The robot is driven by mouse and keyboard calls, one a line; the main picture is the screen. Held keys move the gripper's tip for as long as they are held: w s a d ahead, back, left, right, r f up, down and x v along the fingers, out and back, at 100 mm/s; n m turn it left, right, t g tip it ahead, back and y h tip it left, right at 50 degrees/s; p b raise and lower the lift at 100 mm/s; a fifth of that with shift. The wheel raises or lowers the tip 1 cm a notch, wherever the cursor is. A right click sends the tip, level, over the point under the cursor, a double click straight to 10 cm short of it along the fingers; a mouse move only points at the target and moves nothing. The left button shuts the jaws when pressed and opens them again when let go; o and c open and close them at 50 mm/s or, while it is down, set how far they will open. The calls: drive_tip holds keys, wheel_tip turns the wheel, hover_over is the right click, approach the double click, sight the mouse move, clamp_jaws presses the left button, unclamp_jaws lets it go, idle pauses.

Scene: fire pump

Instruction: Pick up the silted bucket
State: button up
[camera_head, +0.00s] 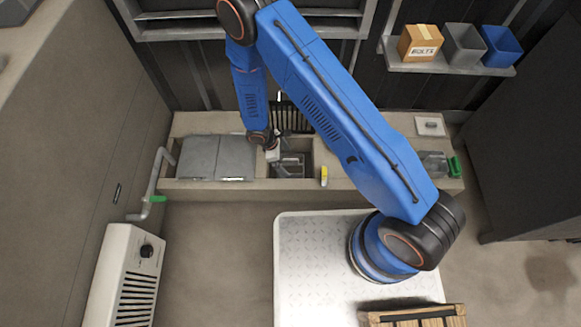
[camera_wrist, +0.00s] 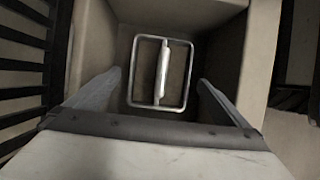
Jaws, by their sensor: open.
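A grey box-shaped bucket (camera_head: 291,168), which I take to be the silted bucket, sits low in an open bay of the long bench. In the wrist view its pale rectangular rim or frame (camera_wrist: 133,72) shows, with a light bar handle (camera_wrist: 163,72) across the middle. I cannot make out silt inside. My gripper (camera_head: 273,153) is above the bay, pointing down. In the wrist view my gripper (camera_wrist: 155,88) is open, one finger on each side of the frame, with nothing visibly held between them.
The bench (camera_head: 205,188) has grey lids (camera_head: 217,157) left of the bay and a dark grating (camera_head: 290,117) behind it. A yellow item (camera_head: 324,176) stands on the right edge. Bay walls (camera_wrist: 225,60) are close around the fingers. A shelf (camera_head: 450,68) holds boxes and bins.

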sight(289, 164)
drive_tip(key=shift+x, duration=2.8)
drive_tip(key=shift+a, duration=0.1)
drive_tip(key=c, duration=1.6)
